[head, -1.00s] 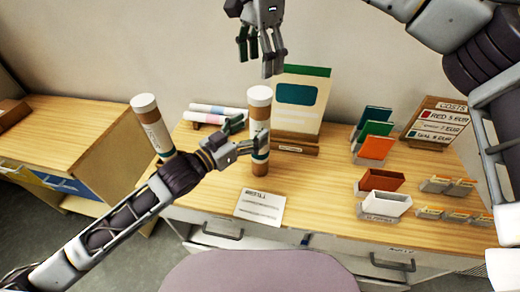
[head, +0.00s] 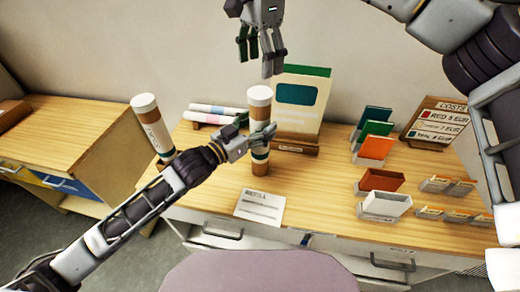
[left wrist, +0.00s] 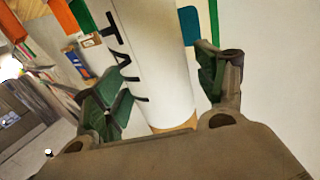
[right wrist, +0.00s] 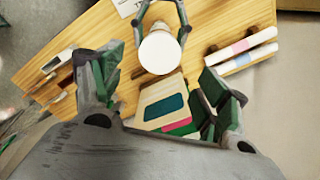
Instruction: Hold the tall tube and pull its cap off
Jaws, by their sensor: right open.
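The tall tube (head: 259,132) stands upright on the table, brown with a white sleeve and a dark band. Its white cap (head: 260,95) is on top, and shows from above in the right wrist view (right wrist: 160,52). My left gripper (head: 256,134) is around the tube's middle. In the left wrist view (left wrist: 165,95) its fingers stand either side of the white sleeve (left wrist: 152,55), with a gap on the right, so it looks open. My right gripper (head: 259,55) is open and empty, above the cap and pointing down.
A second white-capped tube (head: 152,125) stands at the left, partly behind my left arm. A notebook stand (head: 302,100) is close behind the tall tube. Cards and small trays (head: 386,205) fill the right side. A paper card (head: 260,206) lies in front.

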